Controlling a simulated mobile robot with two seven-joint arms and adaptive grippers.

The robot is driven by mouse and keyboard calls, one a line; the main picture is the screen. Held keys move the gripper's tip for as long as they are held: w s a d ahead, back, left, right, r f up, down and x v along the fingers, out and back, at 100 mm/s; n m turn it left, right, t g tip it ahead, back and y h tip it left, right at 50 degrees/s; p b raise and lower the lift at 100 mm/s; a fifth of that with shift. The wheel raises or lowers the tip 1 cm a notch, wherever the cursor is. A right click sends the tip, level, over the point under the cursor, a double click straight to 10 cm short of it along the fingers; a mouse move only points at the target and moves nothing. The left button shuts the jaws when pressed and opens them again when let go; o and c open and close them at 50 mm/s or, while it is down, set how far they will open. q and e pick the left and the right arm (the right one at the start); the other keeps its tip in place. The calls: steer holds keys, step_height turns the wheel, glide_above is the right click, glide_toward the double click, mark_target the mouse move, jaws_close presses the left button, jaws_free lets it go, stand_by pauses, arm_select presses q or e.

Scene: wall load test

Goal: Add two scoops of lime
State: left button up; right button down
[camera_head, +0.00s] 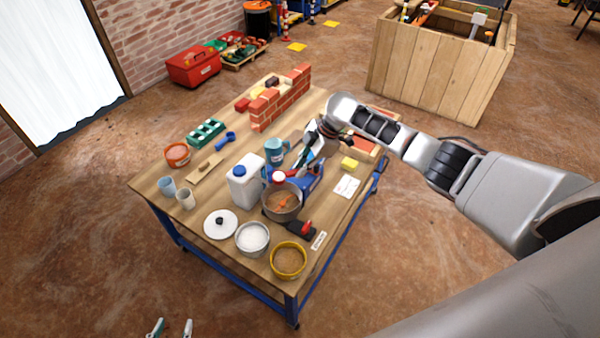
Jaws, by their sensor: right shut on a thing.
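A metal bowl of white powder (252,238), which looks like the lime, stands near the table's front edge. A grey mixing pot (270,213) with brown and orange contents stands behind it, against a blue device (311,181). A blue scoop (226,139) lies toward the back left of the table. My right gripper (304,156) is over the table, beside the teal jug (274,151) and behind the blue device. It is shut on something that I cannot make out. My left gripper (170,328) shows only its two fingertips at the bottom edge; they are apart, with nothing between them.
A yellow bowl of sand (289,261), a white lid (220,224), a white canister (246,182) and two cups crowd the table's front and middle. A small brick wall (281,101) stands at the back. A wooden crate (430,70) stands on the floor beyond.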

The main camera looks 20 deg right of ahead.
steer(key=shift+s+f+t, duration=0.1)
steer(key=shift+f+t, duration=0.15)
steer(key=shift+t, duration=0.05)
steer(key=shift+s+f+t, duration=0.1)
steer(key=shift+f+t, duration=0.15)
steer(key=shift+t, duration=0.05)
steer(key=f+t+b, duration=0.1)
steer(key=t+b, duration=0.1)
steer(key=s+f+n+t+b, duration=0.1)
steer(key=f+t+b, duration=0.1)
steer(key=f+n+t+b, duration=0.1)
steer(key=t+b, duration=0.1)
steer(key=shift+s+f+t, duration=0.2)
steer(key=shift+t, duration=0.2)
steer(key=shift+s+t+b, duration=0.1)
steer(key=shift+t+b, duration=0.7)
steer(key=shift+b, duration=0.3)
arm_select(q)
step_height(320, 180, down, 8)
steer(key=d, duration=0.1)
steer(key=shift+s, duration=0.25)
arm_select(e)
steer(key=shift+n+y, duration=0.3)
arm_select(q)
steer(key=shift+d+r, duration=0.1)
arm_select(e)
steer(key=shift+r, duration=0.15)
arm_select(q)
steer(key=shift+f, duration=0.2)
